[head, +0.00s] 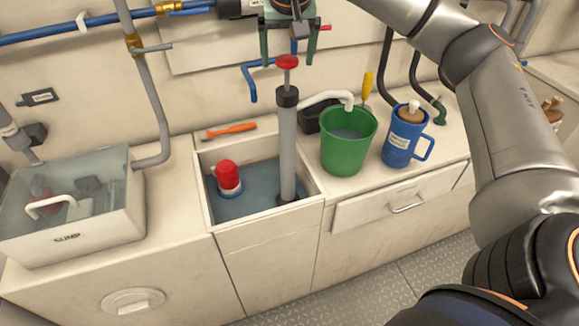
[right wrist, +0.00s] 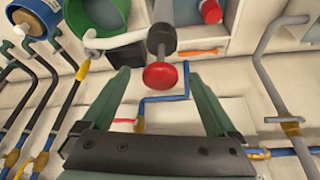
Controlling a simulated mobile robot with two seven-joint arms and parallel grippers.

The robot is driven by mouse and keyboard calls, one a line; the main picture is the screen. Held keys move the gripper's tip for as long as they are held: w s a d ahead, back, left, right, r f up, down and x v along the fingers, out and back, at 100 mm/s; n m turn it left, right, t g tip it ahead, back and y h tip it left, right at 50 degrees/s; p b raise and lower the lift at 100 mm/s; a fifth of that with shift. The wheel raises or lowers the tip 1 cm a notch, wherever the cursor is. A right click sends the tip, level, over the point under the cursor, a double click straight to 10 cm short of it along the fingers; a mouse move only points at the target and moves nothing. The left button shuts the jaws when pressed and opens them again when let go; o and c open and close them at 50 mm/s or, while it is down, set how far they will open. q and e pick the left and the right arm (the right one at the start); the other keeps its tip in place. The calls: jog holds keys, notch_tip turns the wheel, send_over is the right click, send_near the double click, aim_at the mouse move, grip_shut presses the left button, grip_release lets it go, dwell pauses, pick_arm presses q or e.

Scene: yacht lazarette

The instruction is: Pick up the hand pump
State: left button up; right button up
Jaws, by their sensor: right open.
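The hand pump is a grey tube (head: 287,150) with a black collar and a red knob (head: 287,62) on top. It stands upright in the open well (head: 311,183) of the counter, its foot in the water. My right gripper (head: 289,52) is just above the knob, pointing down, with its green fingers apart. In the right wrist view the red knob (right wrist: 160,76) appears between the open fingertips (right wrist: 156,71), with the grey shaft running away beyond it. No contact shows. My left gripper is not in view.
A red-topped float (head: 229,175) is in the same well. A green bucket (head: 348,145) with a white spout and a blue mug (head: 402,140) stand to the right. An orange tool (head: 229,131) lies behind the well. A clear sump box (head: 75,215) is at left. Blue pipes run along the wall.

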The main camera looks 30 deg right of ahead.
aim_at(287, 88)
jog(key=shift+x, duration=3)
jog(key=shift+w, duration=0.1)
grip_shut()
jog(key=shift+r, duration=0.2)
